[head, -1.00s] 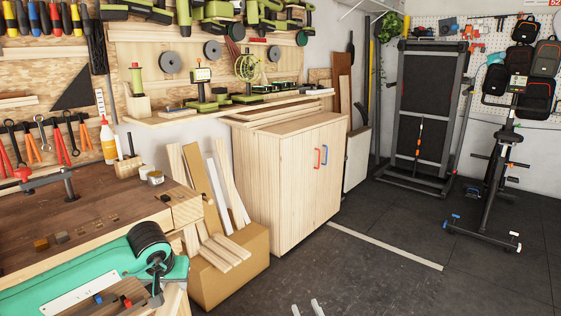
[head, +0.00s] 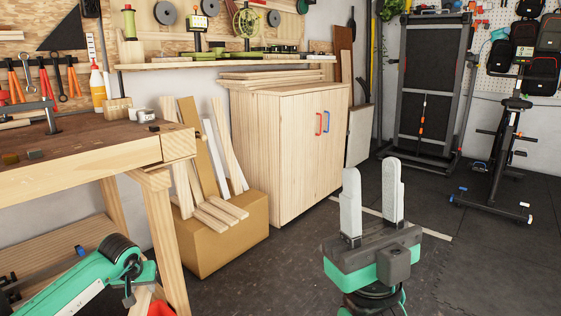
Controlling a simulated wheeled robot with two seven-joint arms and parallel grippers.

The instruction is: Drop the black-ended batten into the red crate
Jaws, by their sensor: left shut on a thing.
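My right gripper (head: 372,205) stands upright in the lower right of the head view. Its two pale fingers are apart, with nothing between them. A green link of my left arm crosses the bottom left corner, but the fingers of that gripper do not show. A small red piece (head: 161,309) shows at the bottom edge beside that arm; I cannot tell whether it is the red crate. A bit of pale wood shows next to it, mostly cut off. No batten with a black end can be made out.
A cardboard box (head: 232,242) holds several plain and white battens (head: 190,170) below the workbench's right end (head: 100,165). A wooden cabinet (head: 285,160) stands behind it. Dark floor (head: 275,285) lies open between the box and my right gripper.

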